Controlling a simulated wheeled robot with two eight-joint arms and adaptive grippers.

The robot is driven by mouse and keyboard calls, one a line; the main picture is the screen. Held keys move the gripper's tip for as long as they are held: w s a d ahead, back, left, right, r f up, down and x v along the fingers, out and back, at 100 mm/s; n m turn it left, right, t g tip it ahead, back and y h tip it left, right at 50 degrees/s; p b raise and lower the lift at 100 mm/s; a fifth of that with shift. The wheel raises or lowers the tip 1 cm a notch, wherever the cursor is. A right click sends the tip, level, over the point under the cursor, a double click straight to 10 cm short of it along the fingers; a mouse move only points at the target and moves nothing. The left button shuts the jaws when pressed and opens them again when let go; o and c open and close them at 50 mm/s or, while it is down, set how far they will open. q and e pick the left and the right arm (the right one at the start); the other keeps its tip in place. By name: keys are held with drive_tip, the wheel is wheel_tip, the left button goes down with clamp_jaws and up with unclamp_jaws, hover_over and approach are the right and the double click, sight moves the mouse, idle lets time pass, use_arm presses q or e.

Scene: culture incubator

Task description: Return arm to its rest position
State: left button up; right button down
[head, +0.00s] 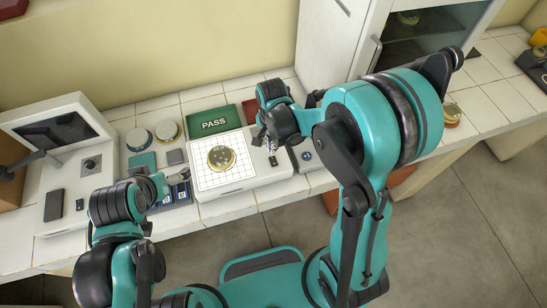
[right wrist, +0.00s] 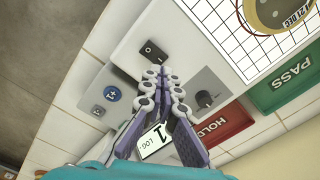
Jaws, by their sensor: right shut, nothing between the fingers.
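My right gripper (head: 268,141) is at the right end of the white light box (head: 240,184), beside its gridded top. In the right wrist view, the right gripper (right wrist: 163,80) is shut and empty, with its fingertips over the panel between a black rocker switch (right wrist: 153,50) and a black knob (right wrist: 205,99). I cannot tell whether they touch the panel. A white tag marked "1 LOG" (right wrist: 157,143) shows between the finger bases. My left gripper (head: 180,177) is low at the left end of the light box; its fingers are too small to read.
A round dish (head: 221,158) sits on the gridded top. Behind are a green PASS tray (head: 214,122) and a red HOLD tray (right wrist: 222,128). A monitor stand (head: 60,130) is at left, and a white incubator cabinet (head: 335,35) at back right. The floor in front is open.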

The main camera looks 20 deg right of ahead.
drive_tip(key=shift+r+p, duration=0.6)
drive_tip(key=shift+r, duration=0.55)
drive_tip(key=s+d+r+n+t+b, duration=0.1)
drive_tip(key=s+d+n+t+b, duration=0.1)
drive_tip(key=s+n+b, duration=0.3)
drive_tip(key=s+d+r+n+t+b, duration=0.1)
drive_tip(key=s+d+n+t+b, duration=0.1)
drive_tip(key=s+n+t+b, duration=0.3)
drive_tip(key=shift+s+d+n+b, duration=0.15)
drive_tip(key=shift+d+n+b, duration=0.2)
drive_tip(key=shift+n+b, duration=0.6)
